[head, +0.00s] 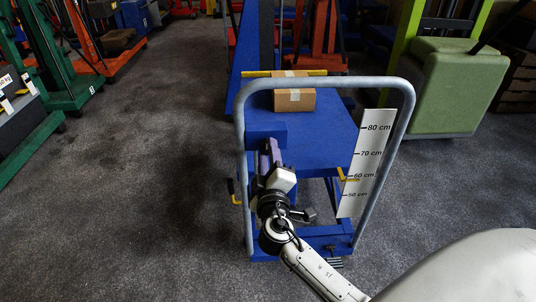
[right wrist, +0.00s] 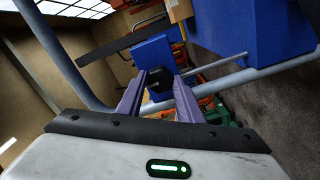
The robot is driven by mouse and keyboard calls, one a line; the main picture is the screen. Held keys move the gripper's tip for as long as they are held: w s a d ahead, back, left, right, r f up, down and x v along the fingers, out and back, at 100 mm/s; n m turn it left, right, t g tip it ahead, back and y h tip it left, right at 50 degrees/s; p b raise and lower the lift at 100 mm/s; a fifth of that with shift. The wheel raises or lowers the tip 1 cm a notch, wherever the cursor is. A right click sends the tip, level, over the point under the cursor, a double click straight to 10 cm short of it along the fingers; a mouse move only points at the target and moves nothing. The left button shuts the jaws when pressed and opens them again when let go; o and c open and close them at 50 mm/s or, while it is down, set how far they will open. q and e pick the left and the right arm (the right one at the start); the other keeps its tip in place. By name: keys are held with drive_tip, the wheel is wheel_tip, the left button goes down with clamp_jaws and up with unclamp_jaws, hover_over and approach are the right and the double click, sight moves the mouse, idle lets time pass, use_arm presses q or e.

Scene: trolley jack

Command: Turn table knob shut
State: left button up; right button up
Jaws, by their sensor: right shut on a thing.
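The blue lift table (head: 330,130) of the trolley stands in front of me inside a grey tube handle frame. A blue block (head: 262,132) sits at the left of the table, and it also shows in the right wrist view (right wrist: 153,52). My right gripper (head: 270,150) is at this block, just inside the left upright of the frame. In the right wrist view, its two purple fingers (right wrist: 160,84) are shut on a small dark knob (right wrist: 160,79) in front of the block. The knob is hidden behind my gripper in the head view. My left gripper is not in view.
A cardboard box (head: 294,98) lies on the table's far part. A white height scale (head: 362,165) stands at the right, with a yellow pointer (head: 347,178) near the 60 cm mark. The grey handle frame (head: 404,135) surrounds my right gripper's workspace. Open floor lies to the left.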

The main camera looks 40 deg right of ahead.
drive_tip(key=shift+f, duration=0.1)
drive_tip(key=o, duration=1.1)
drive_tip(key=shift+c, duration=0.2)
drive_tip(key=shift+s, duration=0.1)
drive_tip(key=b+v, duration=0.1)
drive_tip(key=v, duration=0.9)
drive_tip(key=shift+s, duration=0.1)
